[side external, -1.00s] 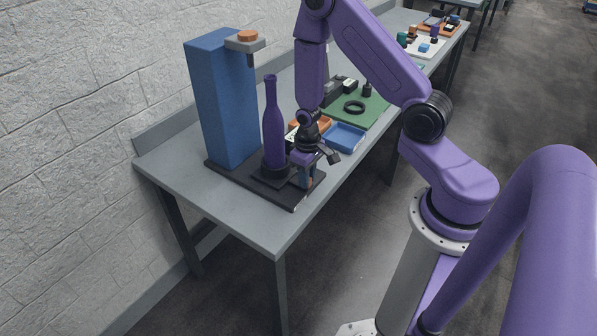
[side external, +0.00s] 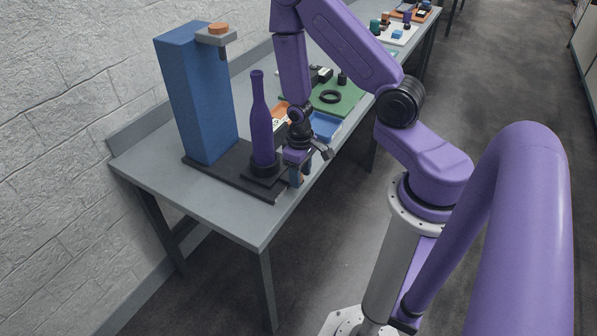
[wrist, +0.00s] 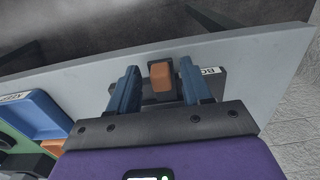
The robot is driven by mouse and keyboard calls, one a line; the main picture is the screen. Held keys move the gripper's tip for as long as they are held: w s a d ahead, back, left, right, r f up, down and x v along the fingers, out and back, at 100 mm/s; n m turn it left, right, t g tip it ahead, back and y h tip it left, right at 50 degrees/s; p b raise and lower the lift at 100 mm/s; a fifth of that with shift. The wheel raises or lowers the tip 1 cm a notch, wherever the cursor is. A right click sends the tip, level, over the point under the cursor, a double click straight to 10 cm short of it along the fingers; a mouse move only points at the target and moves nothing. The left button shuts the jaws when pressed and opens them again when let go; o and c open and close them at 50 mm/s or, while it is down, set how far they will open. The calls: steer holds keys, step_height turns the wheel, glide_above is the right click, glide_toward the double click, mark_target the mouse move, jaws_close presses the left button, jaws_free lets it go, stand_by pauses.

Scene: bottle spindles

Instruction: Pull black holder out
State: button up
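The black holder (side external: 261,174) lies on a black base (side external: 225,172) at the table's near end. A purple bottle (side external: 261,125) stands upright on the holder. My gripper (side external: 299,178) points down at the holder's outer end, at the table's edge. In the wrist view, my blue fingers (wrist: 158,80) stand either side of the holder's dark end piece (wrist: 154,66), with an orange block (wrist: 161,83) on it.
A tall blue column (side external: 198,100) with a grey arm and orange cap (side external: 218,28) rises at the base's far end. A blue tray (side external: 326,127) and a green mat (side external: 345,103) lie behind my gripper. The near left tabletop is bare.

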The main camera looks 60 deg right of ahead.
steer(key=shift+w+r, duration=0.1)
steer(key=shift+w+r, duration=0.1)
steer(key=shift+r, duration=0.35)
step_height(320, 180, up, 16)
steer(key=shift+r, duration=0.2)
stand_by(0.6)
steer(key=s+a+r+n, duration=0.3)
steer(key=s+a+n, duration=0.3)
steer(key=s, duration=0.2)
steer(key=s+a+r+n, duration=0.4)
steer(key=s+a+n, duration=0.2)
steer(key=s, duration=0.3)
steer(key=shift+a+n, duration=0.15)
steer(key=shift+n, duration=0.15)
